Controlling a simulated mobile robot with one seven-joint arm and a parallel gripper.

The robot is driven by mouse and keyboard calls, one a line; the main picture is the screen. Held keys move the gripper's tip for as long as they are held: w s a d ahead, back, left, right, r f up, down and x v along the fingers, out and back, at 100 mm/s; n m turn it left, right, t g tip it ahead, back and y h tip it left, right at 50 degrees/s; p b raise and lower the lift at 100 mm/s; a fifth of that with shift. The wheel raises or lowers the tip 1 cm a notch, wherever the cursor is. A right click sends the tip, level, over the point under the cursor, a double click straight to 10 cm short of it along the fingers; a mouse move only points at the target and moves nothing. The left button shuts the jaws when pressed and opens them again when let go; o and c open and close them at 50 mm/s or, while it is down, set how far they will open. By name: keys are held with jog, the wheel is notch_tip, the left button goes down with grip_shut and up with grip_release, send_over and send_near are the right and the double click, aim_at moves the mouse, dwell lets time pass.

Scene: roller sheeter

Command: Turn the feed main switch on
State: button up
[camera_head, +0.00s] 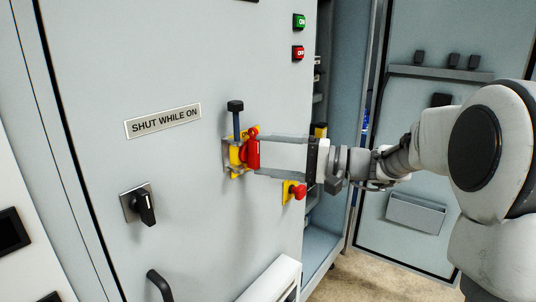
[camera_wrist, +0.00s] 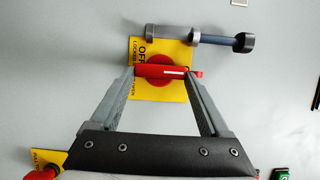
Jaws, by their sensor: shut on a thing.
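The feed main switch has a red handle (camera_head: 252,153) on a yellow plate (camera_head: 235,157) on the grey cabinet door. The handle stands about upright in the head view. In the wrist view the red handle (camera_wrist: 162,71) lies crosswise between my fingertips, and the yellow plate (camera_wrist: 146,50) shows the word OFF. My gripper (camera_head: 258,155) is shut on the handle, one finger at each end, reaching in from the right. It also shows in the wrist view (camera_wrist: 161,76). A dark pin with a black knob (camera_head: 235,106) stands beside the switch; a grey sleeve (camera_wrist: 186,36) is around its shaft.
A red emergency button (camera_head: 299,191) sits just below my gripper. A black rotary knob (camera_head: 145,207) and a SHUT WHILE ON label (camera_head: 163,121) are on the door to the left. Green and red buttons (camera_head: 298,53) are above. An open cabinet bay is behind my wrist.

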jog(key=o, duration=1.2)
jog(key=p+v, duration=0.2)
jog(key=v, duration=1.5)
jog(key=shift+s+d, duration=0.2)
